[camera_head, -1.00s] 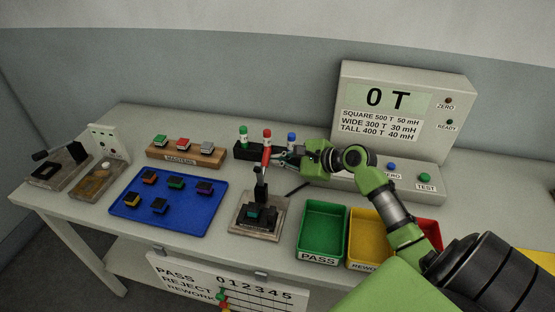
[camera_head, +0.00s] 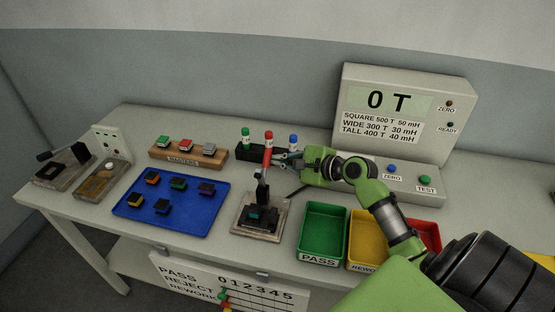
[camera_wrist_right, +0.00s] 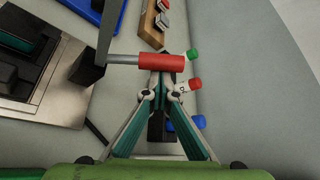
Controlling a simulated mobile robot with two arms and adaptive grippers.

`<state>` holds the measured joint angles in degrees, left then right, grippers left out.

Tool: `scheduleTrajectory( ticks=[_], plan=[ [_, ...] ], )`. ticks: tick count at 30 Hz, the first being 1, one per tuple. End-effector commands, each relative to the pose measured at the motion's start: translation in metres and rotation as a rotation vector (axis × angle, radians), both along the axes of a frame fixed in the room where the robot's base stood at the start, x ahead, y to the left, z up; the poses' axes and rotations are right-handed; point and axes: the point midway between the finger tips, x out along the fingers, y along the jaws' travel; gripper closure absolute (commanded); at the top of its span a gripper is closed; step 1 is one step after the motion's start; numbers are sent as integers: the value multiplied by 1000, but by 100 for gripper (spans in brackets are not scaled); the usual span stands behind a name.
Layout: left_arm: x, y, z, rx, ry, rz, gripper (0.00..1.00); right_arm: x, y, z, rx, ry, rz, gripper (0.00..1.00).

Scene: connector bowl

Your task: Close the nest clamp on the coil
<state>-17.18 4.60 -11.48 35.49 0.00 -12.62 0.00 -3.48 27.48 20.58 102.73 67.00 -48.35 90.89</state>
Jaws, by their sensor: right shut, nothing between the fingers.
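The nest clamp has a red handle (camera_head: 267,155) on a lever that stands up over its base plate (camera_head: 243,222), so the clamp is open. The dark coil with a teal part (camera_head: 256,213) sits in the nest under the lever. In the right wrist view the red handle (camera_wrist_right: 162,62) lies across, just ahead of my fingertips. My right gripper (camera_head: 281,158) is shut and empty beside the handle, on its right. In the wrist view its tips (camera_wrist_right: 160,90) are very close to the handle; I cannot tell if they touch. My left gripper is not in view.
Behind the handle stands a black holder (camera_head: 245,153) with green, red and blue markers. A blue tray (camera_head: 190,222) with several coils lies left. Green (camera_head: 323,229) and yellow (camera_head: 361,228) bins stand right. The meter (camera_head: 400,108) reads 0 T.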

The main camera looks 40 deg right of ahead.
Motion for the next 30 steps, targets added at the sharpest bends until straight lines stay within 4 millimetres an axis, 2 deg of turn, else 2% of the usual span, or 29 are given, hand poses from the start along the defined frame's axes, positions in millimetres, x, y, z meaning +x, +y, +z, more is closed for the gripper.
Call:
scheduleTrajectory(
  ticks=[5, 11, 17, 27, 30],
  plan=[
    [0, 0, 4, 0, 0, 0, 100, -6, 7, 9, -109, -96, 1, 100],
    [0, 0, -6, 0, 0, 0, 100, -13, 15, 15, -257, -221, 0, 100],
    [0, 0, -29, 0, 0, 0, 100, -21, 25, 19, -402, -344, 1, 100],
    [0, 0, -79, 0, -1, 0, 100, -37, 43, 24, -648, -552, 4, 100],
    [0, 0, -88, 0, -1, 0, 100, -41, 48, 26, -716, -607, 5, 100]
  ],
)
